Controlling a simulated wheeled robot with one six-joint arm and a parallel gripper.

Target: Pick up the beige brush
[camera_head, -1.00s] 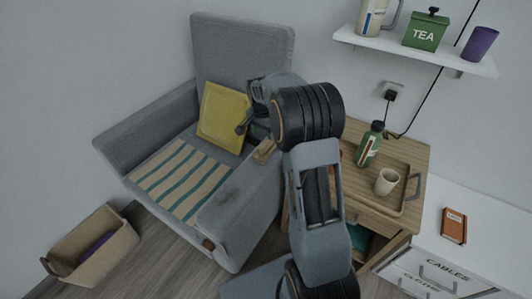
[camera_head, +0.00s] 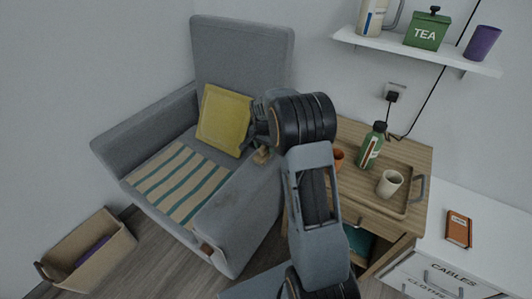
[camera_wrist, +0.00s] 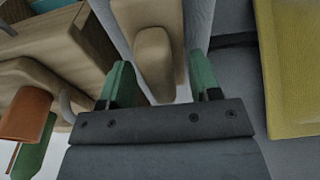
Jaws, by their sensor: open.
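The beige brush (camera_head: 262,156) lies on the right armrest of the grey armchair (camera_head: 240,190), partly hidden by my gripper in the head view. In the wrist view the beige brush (camera_wrist: 153,62) points toward my gripper, its narrower, rounded end near the space between the fingers. My gripper (camera_wrist: 162,82) is open, with a green-tipped finger to each side of that end. In the head view my gripper (camera_head: 258,140) is just above the armrest, beside the yellow cushion. I cannot tell whether the fingers touch the brush.
The yellow cushion (camera_head: 225,119) leans on the chair back. To the right, a wooden side table holds a tray (camera_head: 412,205) with a green bottle (camera_head: 371,146), an orange cup (camera_head: 338,159) and a beige mug (camera_head: 389,183). A basket (camera_head: 92,250) stands on the floor at left.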

